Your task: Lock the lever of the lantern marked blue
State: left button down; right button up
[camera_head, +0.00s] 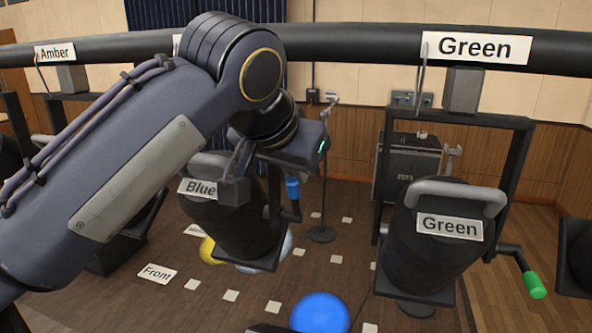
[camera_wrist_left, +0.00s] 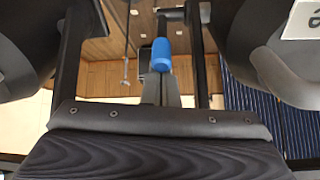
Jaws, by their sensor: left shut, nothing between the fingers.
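The lantern marked Blue (camera_head: 240,225) hangs left of the middle in the head view, partly covered by my left arm. Its lever's blue grip (camera_head: 292,188) points up at the lantern's right side. The grip also shows in the left wrist view (camera_wrist_left: 161,55), where the picture is upside down. My left gripper (camera_wrist_left: 161,85) is shut and empty, with its fingertips close to the blue grip; I cannot tell whether they touch. In the head view the hand (camera_head: 300,150) is just above the grip and its fingers are mostly hidden. My right gripper is not in view.
The lantern marked Green (camera_head: 430,255) hangs to the right, its lever's green grip (camera_head: 535,285) sticking out down and right. A dark pipe (camera_head: 360,42) runs across above the lanterns. A blue ball-like thing (camera_head: 320,313) shows at the bottom. A stand (camera_head: 322,234) is behind.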

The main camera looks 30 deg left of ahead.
aim_at(296, 202)
pick_arm(q)
jog(key=shift+s+d+f+t+b, duration=0.1)
jog(key=shift+s+f+t+b, duration=0.25)
jog(key=shift+t+b, duration=0.4)
jog(key=s+f+t+b, duration=0.1)
jog(key=b, duration=0.2)
jog(key=s+f+t+b, duration=0.1)
jog(key=b, duration=0.3)
jog(key=s+t+y+b, duration=0.1)
jog(key=t+b, duration=0.1)
jog(key=b, duration=0.1)
jog(key=shift+s+d+f+b, duration=0.35)
jog(key=shift+s+d+f, duration=0.05)
jog(key=shift+s+d+f+m+t+y+b, duration=0.2)
jog(key=shift+s+f+t+b, duration=0.5)
jog(key=shift+b, duration=2.2)
jog(key=shift+s+d+f+t+y+b, duration=0.2)
jog(key=shift+f+t+b, duration=0.95)
jog(key=shift+b, duration=1.8)
jog(key=shift+s+f+m+t+y+b, duration=0.1)
jog(key=shift+s+f+t+y+b, duration=0.3)
jog(key=shift+t+b, duration=1.75)
jog(key=shift+f+g+b, duration=0.25)
jog(key=shift+g+b, duration=0.5)
